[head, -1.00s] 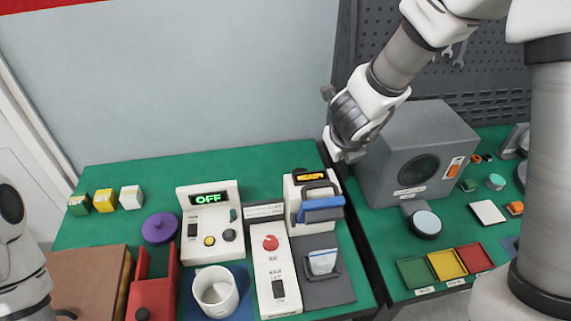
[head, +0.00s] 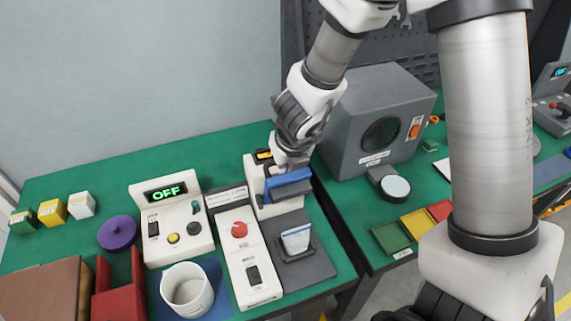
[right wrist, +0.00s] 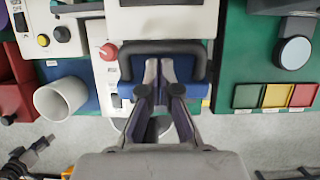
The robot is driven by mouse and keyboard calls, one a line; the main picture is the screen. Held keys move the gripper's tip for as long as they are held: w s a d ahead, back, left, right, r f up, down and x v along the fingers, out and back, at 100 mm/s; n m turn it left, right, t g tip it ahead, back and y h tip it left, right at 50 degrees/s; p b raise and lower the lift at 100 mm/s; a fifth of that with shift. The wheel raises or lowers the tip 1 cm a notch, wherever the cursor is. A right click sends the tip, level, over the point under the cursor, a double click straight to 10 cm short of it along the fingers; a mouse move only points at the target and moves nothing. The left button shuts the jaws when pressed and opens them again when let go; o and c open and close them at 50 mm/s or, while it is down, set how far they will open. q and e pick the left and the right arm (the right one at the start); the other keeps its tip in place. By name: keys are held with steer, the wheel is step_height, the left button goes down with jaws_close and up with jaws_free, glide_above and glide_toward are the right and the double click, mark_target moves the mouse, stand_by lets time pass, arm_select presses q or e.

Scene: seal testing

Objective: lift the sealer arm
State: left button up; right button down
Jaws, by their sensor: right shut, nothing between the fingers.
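The sealer (head: 264,205) is a white unit at the right end of the left bench. Its arm (head: 288,187) is blue with a dark U-shaped handle; it also shows in the right wrist view (right wrist: 160,46). A small pouch (head: 296,240) stands on the grey plate before the sealer. A dark jointed piece, possibly my left gripper (right wrist: 28,158), shows at lower left.
A white control box reading OFF (head: 170,220), a panel with a red knob (head: 240,231) and a white cup (head: 187,290) stand left of the sealer. A grey box (head: 375,120) and coloured trays (head: 391,237) are on the right bench. A gap separates the benches.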

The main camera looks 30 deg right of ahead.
steer(key=shift+w+r, duration=0.15)
steer(key=w+p, duration=0.2)
steer(key=w, duration=0.1)
steer(key=shift+d+r, duration=0.1)
steer(key=shift+d, duration=0.25)
